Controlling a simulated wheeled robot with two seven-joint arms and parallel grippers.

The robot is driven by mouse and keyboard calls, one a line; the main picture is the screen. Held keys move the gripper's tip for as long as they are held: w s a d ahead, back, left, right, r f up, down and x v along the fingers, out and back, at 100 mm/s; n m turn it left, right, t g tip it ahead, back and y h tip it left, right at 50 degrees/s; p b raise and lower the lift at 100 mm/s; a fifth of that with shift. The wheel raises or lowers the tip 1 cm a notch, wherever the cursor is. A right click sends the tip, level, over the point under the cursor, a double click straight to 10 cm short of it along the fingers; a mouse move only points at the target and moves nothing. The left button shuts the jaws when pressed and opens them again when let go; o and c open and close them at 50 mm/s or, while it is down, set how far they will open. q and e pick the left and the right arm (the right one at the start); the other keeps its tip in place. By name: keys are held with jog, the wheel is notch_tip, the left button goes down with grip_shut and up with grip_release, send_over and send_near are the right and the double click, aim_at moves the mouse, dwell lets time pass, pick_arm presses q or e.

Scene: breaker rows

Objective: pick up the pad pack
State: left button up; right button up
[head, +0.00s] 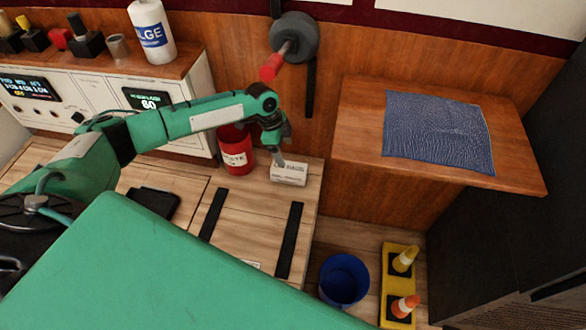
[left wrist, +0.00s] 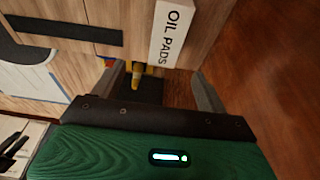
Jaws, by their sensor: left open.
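The pad pack (head: 289,173) is a small white box lying at the right back edge of the wooden bench. In the left wrist view the pad pack (left wrist: 170,32) shows the printed words OIL PADS and lies ahead of the fingers, between their lines. My left gripper (head: 281,158) is over the near left end of the pack, just above or beside it; I cannot tell if it touches. In the left wrist view the left gripper (left wrist: 160,85) is open, with nothing between its fingers. My right gripper is not in view.
Black strips (head: 289,240) lie on the bench (head: 250,225). A blue bucket (head: 343,280) and a yellow tray (head: 392,252) with cones are on the floor. A wooden shelf (head: 358,135) holds a blue cloth (head: 438,132).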

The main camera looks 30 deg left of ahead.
aim_at(289, 167)
pick_arm(q)
jog(key=x, duration=0.2)
jog(key=b+x, duration=0.1)
jog(key=x, duration=0.1)
jog(key=w+a+x, duration=0.1)
jog(key=x, duration=0.1)
jog(key=shift+f, duration=0.45)
jog(key=shift+s+a+b+x, duration=0.15)
jog(key=shift+b+x, duration=0.2)
jog(key=shift+x, duration=1.15)
jog(key=shift+s+a+b+x, duration=0.1)
jog(key=shift+b+x, duration=0.25)
jog(key=shift+x, duration=1.2)
jog(key=shift+w, duration=0.1)
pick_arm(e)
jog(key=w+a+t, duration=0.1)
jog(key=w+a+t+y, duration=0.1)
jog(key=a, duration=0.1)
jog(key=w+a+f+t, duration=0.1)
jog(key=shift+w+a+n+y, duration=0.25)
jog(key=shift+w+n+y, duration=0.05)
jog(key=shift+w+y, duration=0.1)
pick_arm(q)
jog(key=shift+c, duration=0.2)
jog(key=c, duration=1.1)
